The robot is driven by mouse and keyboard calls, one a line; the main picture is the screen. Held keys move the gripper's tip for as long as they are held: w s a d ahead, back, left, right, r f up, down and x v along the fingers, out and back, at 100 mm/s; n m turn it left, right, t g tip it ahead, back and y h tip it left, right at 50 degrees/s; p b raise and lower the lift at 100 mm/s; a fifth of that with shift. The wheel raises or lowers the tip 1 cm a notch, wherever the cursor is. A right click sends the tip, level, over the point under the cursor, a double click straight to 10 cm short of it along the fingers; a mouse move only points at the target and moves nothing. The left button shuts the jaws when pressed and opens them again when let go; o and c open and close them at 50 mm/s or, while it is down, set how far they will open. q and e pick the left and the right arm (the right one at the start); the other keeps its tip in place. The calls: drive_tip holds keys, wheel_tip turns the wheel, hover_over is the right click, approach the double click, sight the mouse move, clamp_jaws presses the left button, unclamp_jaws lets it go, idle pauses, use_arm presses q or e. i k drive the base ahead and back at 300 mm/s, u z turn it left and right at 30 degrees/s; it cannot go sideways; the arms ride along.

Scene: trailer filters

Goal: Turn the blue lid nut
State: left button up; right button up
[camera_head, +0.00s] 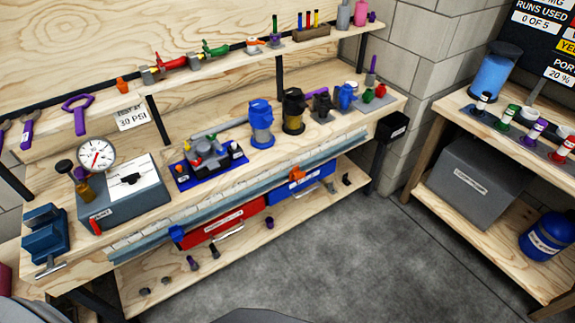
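A filter housing with a blue lid (260,107) stands upright on the wooden workbench, near the middle of the head view. A clear blue-grey bowl shows below the lid. A similar housing with a black lid (293,97) stands just to its right. A nut on the blue lid is too small to make out. Neither of my grippers is in view, so I cannot see what they hold.
A blue tray of fittings (209,164) lies left of the housings, with a gauge (96,154) and grey test box (124,193) farther left. A blue vise (46,234) stands at the left end. The grey floor (350,250) in front is clear.

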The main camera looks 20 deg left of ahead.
sight(221, 152)
drive_tip(key=u, duration=0.05)
drive_tip(key=k, duration=0.3)
drive_tip(key=z, duration=0.85)
drive_tip(key=i, duration=1.2)
drive_tip(key=u, duration=1.2)
drive_tip(key=i, duration=0.7)
drive_tip(key=u, duration=0.95)
drive_tip(key=i, duration=0.25)
drive_tip(key=z, duration=0.3)
